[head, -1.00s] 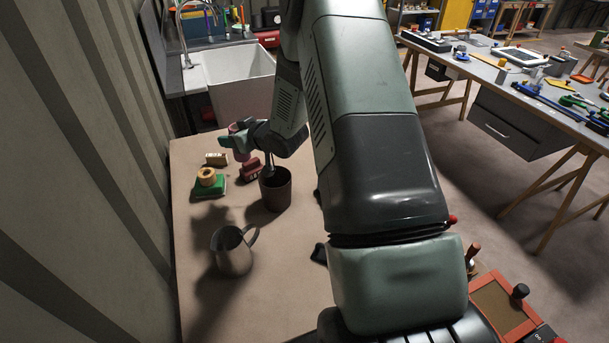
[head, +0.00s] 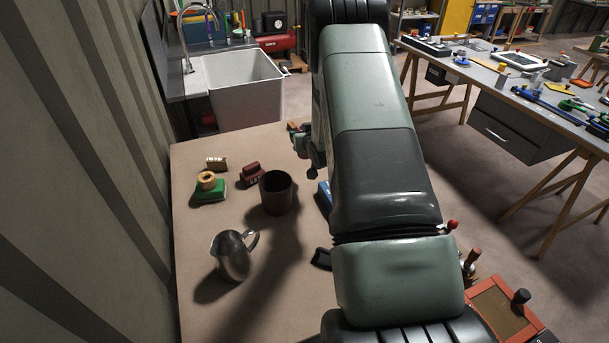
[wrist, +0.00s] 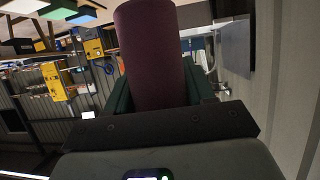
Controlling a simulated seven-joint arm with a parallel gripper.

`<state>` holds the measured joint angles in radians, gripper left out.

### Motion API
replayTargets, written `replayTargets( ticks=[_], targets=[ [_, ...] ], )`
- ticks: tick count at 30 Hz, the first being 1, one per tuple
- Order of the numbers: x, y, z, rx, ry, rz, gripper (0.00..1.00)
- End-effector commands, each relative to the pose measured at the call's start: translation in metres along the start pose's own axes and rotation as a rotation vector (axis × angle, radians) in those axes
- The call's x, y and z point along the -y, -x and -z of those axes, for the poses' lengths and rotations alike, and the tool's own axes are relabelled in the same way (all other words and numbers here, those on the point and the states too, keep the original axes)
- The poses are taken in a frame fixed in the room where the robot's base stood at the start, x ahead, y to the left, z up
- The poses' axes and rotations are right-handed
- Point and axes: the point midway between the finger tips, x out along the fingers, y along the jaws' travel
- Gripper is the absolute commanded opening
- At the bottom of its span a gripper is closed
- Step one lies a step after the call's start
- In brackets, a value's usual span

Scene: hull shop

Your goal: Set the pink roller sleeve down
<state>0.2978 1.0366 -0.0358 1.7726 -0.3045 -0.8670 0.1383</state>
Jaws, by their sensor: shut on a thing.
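The pink roller sleeve (wrist: 157,55), a dull dark-pink cylinder, fills the upper middle of the wrist view. My gripper (wrist: 163,92) is shut on it, with a green finger on each side. In the head view my gripper (head: 302,145) shows only in part at the left edge of my arm, above the far part of the brown table (head: 205,310). The sleeve cannot be made out there; my arm hides that area.
On the table are a dark brown pot (head: 276,195), a metal pitcher (head: 232,258), a dark red block (head: 252,174), a green block with a tape roll (head: 210,190), and a small brown-and-white item (head: 217,163). A blue item (head: 325,195) is partly hidden by my arm. The left front is clear.

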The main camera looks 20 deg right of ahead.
Motion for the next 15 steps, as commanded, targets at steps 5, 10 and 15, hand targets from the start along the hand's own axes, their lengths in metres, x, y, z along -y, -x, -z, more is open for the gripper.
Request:
replayTargets(
  ticks=[5, 10, 15],
  targets=[
    [0.0, -0.013, -0.034, 0.004, 0.0, 0.001, 0.23],
    [0.0, -0.021, -0.052, 0.001, 0.001, 0.001, 0.23],
    [0.0, -0.026, -0.066, 0.003, 0.001, 0.001, 0.23]
  ],
)
